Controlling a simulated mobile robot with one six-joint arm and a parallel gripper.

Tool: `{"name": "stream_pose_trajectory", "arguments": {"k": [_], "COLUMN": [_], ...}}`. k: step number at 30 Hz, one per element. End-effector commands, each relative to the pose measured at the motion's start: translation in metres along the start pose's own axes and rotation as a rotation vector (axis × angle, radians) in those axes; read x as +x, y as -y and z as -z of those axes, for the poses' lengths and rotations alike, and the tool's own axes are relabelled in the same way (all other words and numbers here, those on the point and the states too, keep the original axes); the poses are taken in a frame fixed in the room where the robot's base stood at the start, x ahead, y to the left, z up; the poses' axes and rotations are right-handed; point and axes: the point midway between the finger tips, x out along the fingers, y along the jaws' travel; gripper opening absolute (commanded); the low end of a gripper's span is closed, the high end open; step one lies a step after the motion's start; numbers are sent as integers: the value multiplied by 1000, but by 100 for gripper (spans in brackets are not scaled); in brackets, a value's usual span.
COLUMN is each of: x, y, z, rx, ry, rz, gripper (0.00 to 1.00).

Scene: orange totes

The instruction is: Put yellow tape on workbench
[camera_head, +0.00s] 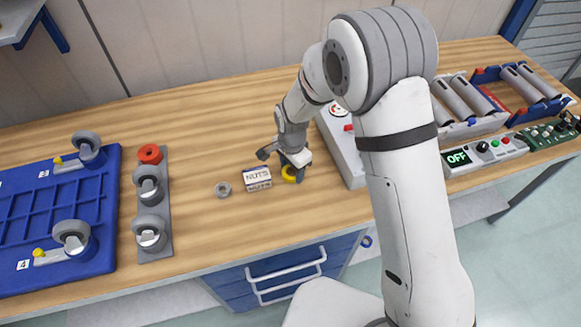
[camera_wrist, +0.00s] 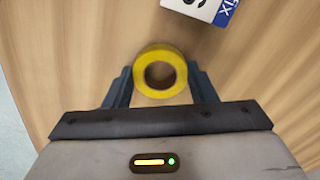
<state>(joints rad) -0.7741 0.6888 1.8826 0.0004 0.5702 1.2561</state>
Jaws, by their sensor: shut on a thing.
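The yellow tape (camera_wrist: 160,53) is a small ring with a dark open centre. In the wrist view it sits between the two fingers of my gripper (camera_wrist: 160,82), which is shut on it from the sides. In the head view the yellow tape (camera_head: 291,175) shows at the tip of my gripper (camera_head: 291,171), at or just above the wooden workbench (camera_head: 200,250). The gap between tape and wood cannot be told. The fingers partly hide the tape in the head view.
A NUTS box (camera_head: 257,180) stands just left of my gripper, with a grey ring (camera_head: 222,189) beside it. A grey holder with wheels (camera_head: 153,220) and a blue tray (camera_head: 100,260) lie further left. A grey control box (camera_head: 343,150) stands close on the right. Bare wood lies behind the box.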

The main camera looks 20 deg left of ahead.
Motion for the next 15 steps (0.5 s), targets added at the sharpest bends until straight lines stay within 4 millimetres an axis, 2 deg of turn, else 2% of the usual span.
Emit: {"name": "stream_pose_trajectory", "arguments": {"k": [2,3,11,15], "x": [4,4,2,2], "y": [0,0,0,0], "z": [0,0,0,-1], "rx": [0,0,-1,-1], "ry": [0,0,0,0], "rz": [0,0,0,0], "gripper": [29,52,73,73]}}
